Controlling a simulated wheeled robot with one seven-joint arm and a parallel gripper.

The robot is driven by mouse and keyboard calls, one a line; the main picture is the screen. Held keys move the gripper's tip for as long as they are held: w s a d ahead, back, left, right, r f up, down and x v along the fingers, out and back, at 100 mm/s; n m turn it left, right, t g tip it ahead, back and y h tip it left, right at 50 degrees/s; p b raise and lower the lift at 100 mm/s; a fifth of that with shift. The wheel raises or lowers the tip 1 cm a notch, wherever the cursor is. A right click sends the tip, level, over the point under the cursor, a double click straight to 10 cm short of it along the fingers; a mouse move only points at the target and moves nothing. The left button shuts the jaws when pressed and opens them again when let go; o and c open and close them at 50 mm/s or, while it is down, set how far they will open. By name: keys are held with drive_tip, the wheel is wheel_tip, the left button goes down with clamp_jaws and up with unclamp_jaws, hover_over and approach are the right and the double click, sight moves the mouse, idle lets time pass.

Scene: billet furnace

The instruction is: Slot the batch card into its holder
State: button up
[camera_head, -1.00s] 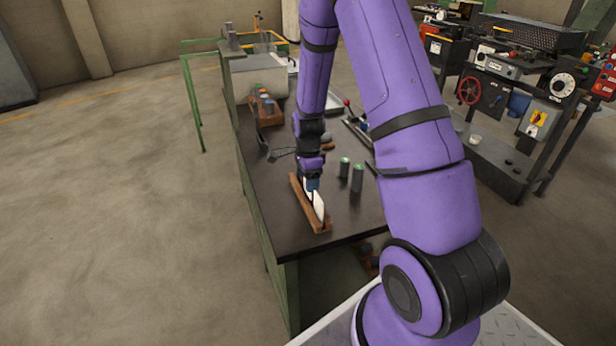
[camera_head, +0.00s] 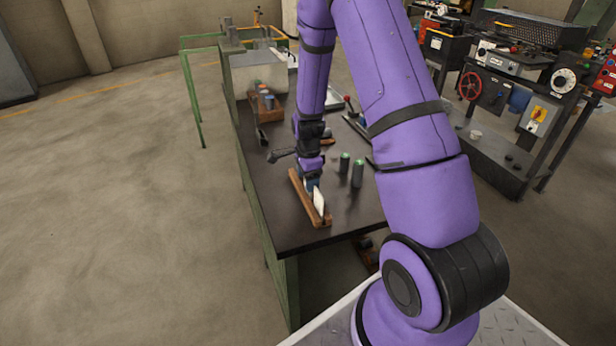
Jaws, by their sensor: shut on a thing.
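The batch card (camera_head: 319,201) is a thin white card standing on edge at the wooden holder. The holder (camera_head: 301,188) is a long, narrow brown strip lying near the left edge of the dark bench top. My gripper (camera_head: 313,186) points down over the holder and is shut on the card, with its fingers partly hidden by my arm. The card's lower edge meets the holder in the picture; I cannot tell how deep in the slot it sits.
Two dark cylinders with green tops (camera_head: 357,173) stand right of the holder on the bench (camera_head: 285,232). A brown rack with small items (camera_head: 267,103) stands at the bench's far left. The bench's front area is clear. Machines stand beyond on the right.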

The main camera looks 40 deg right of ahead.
drive_tip(key=shift+f, duration=0.35)
idle(0.3)
drive_tip(key=o, duration=0.8)
wheel_tip(320, 180, up, 11)
drive_tip(key=shift+f, duration=0.1)
idle(0.4)
